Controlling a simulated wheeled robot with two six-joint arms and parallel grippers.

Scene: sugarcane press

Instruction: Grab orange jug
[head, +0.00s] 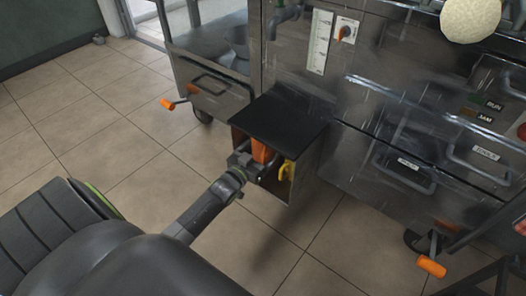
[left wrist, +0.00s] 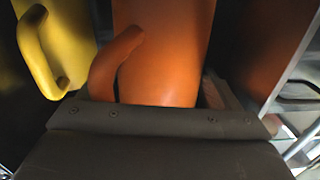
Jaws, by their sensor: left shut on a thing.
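The orange jug (head: 262,151) stands in an open compartment under a black shelf top, in the head view. In the left wrist view the orange jug (left wrist: 165,55) fills the middle, with its handle on its left side. My left gripper (head: 252,166) reaches into the compartment opening at the jug. In the left wrist view the left gripper (left wrist: 160,108) is shut on the orange jug, near the handle; the fingertips are partly hidden. My right gripper is in neither view.
A yellow jug (head: 286,170) stands beside the orange one; its handle shows in the left wrist view (left wrist: 38,55). The black top (head: 278,115) lies just above. The steel press with drawers stands to the right. Tiled floor (head: 95,120) is clear to the left.

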